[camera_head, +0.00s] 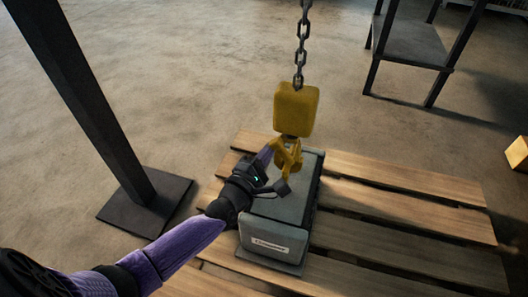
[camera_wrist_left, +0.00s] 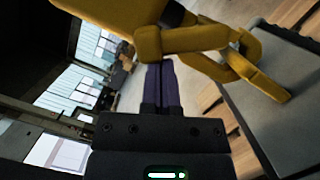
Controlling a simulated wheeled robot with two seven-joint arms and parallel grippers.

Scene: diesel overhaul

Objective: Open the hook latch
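The yellow hook (camera_head: 288,158) hangs under a yellow block (camera_head: 296,108) on a chain, just above a grey box. The hook also shows large in the left wrist view (camera_wrist_left: 258,72). A yellow bar (camera_wrist_left: 182,40) crosses in front of my fingers there; I cannot tell for sure whether it is the latch. My left gripper (camera_head: 268,154) is at the left side of the hook. In the wrist view its purple fingers (camera_wrist_left: 160,84) lie together, with tips hidden behind the yellow bar. I see no gap and cannot tell whether they grip anything. My right gripper is out of view.
The grey box (camera_head: 280,212) with a white label stands on a wooden pallet (camera_head: 400,205). A dark post on a square base (camera_head: 145,205) stands at left. A dark metal stand (camera_head: 410,42) is at the back right. Concrete floor lies open behind the pallet.

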